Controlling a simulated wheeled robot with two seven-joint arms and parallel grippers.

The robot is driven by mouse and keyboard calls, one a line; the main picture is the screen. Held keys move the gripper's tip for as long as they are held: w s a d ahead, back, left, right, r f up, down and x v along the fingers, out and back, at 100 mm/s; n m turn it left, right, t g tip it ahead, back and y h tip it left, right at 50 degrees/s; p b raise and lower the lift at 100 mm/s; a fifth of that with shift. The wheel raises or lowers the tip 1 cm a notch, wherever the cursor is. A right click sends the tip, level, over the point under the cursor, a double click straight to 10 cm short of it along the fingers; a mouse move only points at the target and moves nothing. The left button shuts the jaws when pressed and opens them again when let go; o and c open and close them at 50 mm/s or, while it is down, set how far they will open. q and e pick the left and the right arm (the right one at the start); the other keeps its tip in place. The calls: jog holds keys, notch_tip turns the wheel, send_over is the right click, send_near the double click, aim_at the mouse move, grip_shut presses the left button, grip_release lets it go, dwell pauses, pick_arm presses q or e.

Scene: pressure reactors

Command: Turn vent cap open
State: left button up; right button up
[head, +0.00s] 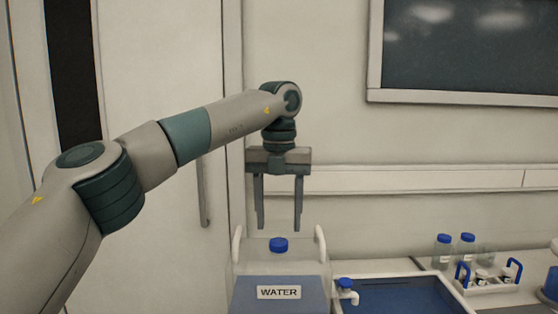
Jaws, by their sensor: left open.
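The vent cap appears to be the blue cap (278,245) on top of a translucent water container (310,285) labelled "WATER", in the lower middle of the head view. My left gripper (278,222) points straight down above the cap. Its two fingers are apart, with nothing between them. The fingertips look a little higher than the cap, with a gap visible. My right gripper is not in view.
White handles (321,245) rise at the container's top sides. A blue-topped spigot (345,286) projects at its right, over a blue tray (400,298). Blue-capped bottles (443,250) and a small rack (488,285) stand further right. A wall lies behind.

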pick_arm(q)
notch_tip(320, 180, up, 7)
notch_tip(320, 180, up, 5)
jog(key=p, duration=0.2)
send_over(280, 242)
jog(key=shift+w+a+r+p, duration=0.1)
jog(key=shift+r+p, duration=0.25)
jog(key=shift+r, duration=0.25)
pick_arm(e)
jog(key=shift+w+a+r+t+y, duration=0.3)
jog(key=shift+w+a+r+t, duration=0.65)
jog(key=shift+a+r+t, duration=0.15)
